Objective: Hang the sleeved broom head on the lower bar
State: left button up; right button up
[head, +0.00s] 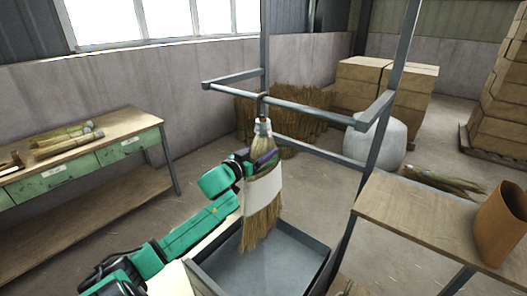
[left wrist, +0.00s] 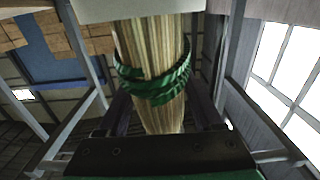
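The broom head (head: 263,219) has straw bristles and a white sleeve (head: 264,188) around its middle. It hangs nearly upright, bristles down, below the front bar (head: 310,112) of the grey rack. A thin brown piece above its pale top meets the bar in the picture; I cannot tell whether it is looped over it. My left gripper (head: 262,162) is shut on the broom head above the sleeve. The left wrist view shows the straw neck (left wrist: 152,45) with green cord (left wrist: 155,82) between dark fingers (left wrist: 160,115). My right gripper is not in view.
A grey open bin (head: 312,250) stands below the bristles. A wooden table (head: 425,215) with an orange-brown cylinder (head: 503,225) is at right. A workbench (head: 115,130) with straw bundles is at left. Straw (head: 300,97) and boxes (head: 358,75) are behind the rack.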

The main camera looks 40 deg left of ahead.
pick_arm(q)
jog(key=shift+o, duration=0.3)
jog(key=shift+s+f, duration=0.2)
jog(key=shift+s, duration=0.05)
jog(key=s+b, duration=0.1)
jog(key=s, duration=1.3)
jog(key=shift+s+d+r, duration=0.15)
jog(key=shift+d+r, duration=0.05)
